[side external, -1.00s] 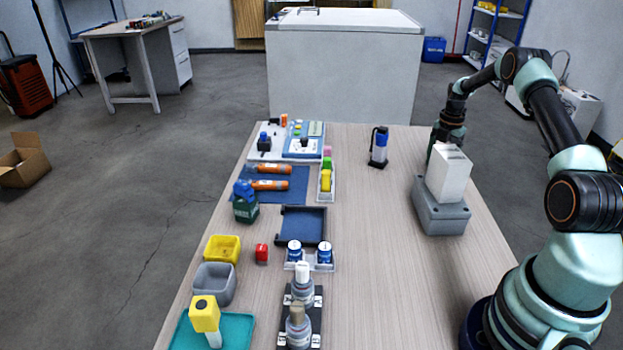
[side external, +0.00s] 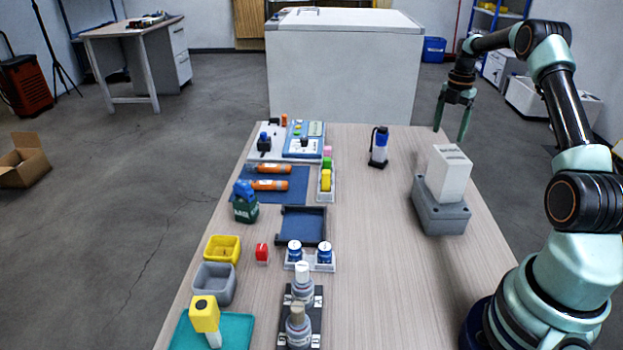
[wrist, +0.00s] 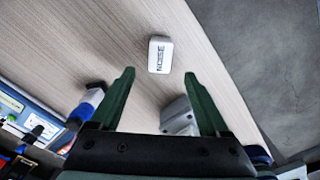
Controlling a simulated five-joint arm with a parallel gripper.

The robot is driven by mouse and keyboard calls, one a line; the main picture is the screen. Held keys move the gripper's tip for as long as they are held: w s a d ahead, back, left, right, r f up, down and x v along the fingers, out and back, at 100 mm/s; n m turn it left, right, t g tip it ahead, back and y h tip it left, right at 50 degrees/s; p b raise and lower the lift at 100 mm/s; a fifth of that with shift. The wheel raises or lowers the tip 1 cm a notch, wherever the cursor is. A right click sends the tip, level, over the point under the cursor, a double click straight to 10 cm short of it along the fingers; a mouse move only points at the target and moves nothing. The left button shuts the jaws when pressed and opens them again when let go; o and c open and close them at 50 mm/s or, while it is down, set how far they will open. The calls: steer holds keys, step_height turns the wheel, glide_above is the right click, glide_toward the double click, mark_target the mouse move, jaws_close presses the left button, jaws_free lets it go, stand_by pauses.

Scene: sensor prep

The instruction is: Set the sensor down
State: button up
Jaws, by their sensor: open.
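The sensor is a white block (side external: 449,173) standing upright at the grey base (side external: 440,217) on the right side of the table. Whether its lower end sits in a recess cannot be told. In the wrist view a white face lettered NOISE (wrist: 160,55) shows beyond my fingertips, and part of a grey block (wrist: 178,116) shows between the fingers. My gripper (side external: 451,136) is open and empty, above the far right of the table, behind the sensor and clear of it. Both green fingers (wrist: 160,75) show spread apart in the wrist view.
A blue and black device (side external: 379,147) stands left of my gripper, and also shows in the wrist view (wrist: 92,97). Panels, orange tubes, trays and bottles line the table's left side. The middle strip of the table (side external: 375,230) is clear.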

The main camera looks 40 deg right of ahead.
steer(key=w+a+r+m+t+h, duration=0.1)
steer(key=a+r+m, duration=0.3)
steer(key=a+r, duration=0.45)
steer(key=w+a+r+m+t, duration=0.1)
steer(key=a+r+m, duration=0.4)
steer(key=a, duration=0.7)
steer(key=s+a+m+t, duration=0.1)
steer(key=s+a+m, duration=0.3)
steer(key=a, duration=0.5)
steer(key=s+a+m+t+y, duration=0.1)
steer(key=s+a+m, duration=0.4)
steer(key=a, duration=0.5)
steer(key=s+t, duration=0.1)
steer(key=s, duration=0.1)
steer(key=shift+s+t, duration=0.3)
steer(key=shift+s, duration=0.05)
